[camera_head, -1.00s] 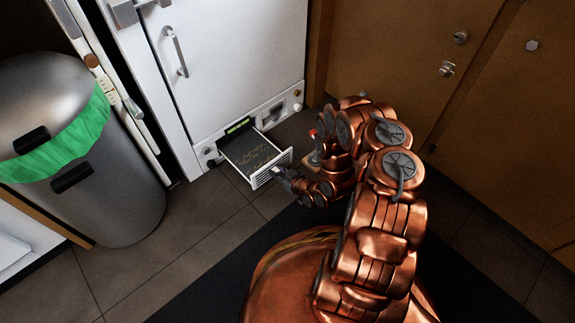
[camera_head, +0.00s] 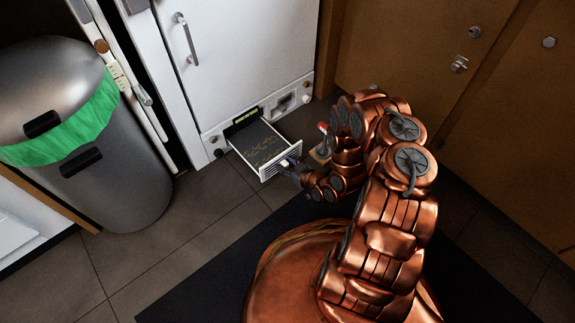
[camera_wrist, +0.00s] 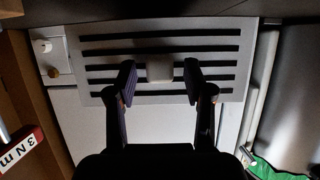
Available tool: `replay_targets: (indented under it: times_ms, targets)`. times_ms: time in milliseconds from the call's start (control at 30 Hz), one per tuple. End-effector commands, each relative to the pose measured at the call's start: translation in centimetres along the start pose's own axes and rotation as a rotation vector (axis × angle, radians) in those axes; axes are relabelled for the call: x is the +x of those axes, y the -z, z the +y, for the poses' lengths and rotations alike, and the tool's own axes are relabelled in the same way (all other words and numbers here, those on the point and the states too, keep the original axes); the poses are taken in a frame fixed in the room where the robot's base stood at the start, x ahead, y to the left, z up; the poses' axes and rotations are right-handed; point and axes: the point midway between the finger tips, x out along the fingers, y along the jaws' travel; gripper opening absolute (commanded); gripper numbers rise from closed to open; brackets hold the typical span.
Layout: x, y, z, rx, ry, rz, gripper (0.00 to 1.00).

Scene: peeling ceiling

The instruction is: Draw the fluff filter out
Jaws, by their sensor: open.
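The fluff filter (camera_head: 262,145) is a drawer-like tray with a slatted light front, low on the white appliance. It stands partly out of its slot, with brownish fluff on its dark bed. In the wrist view its slatted front (camera_wrist: 110,72) fills the upper part, with a small pale knob (camera_wrist: 160,70) in the middle. My gripper (camera_wrist: 160,80) is open, one finger on each side of the knob, with gaps visible between. In the head view my gripper (camera_head: 288,166) is at the filter's front. Whether the fingertips touch the front is unclear.
The white appliance (camera_head: 245,60) has its door shut. A grey bin (camera_head: 125,185) with a green liner stands at left. Brown cabinets (camera_head: 400,50) are at right. A red-and-white object (camera_wrist: 20,150) shows at the wrist view's left edge. Tiled floor (camera_head: 200,200) before the filter is clear.

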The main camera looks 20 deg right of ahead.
Motion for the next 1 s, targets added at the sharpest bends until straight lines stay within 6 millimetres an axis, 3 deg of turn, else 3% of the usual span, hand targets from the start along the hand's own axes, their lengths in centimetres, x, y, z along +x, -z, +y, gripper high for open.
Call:
replay_targets:
  times_ms: [167,633,1000]
  targets:
    - [-0.6,-0.1,0.0,0.000,0.000,-0.002,0.52]
    - [-6.6,-0.1,0.0,0.000,0.000,-0.002,0.52]
    - [-7.5,0.0,0.0,0.000,0.001,0.001,0.52]
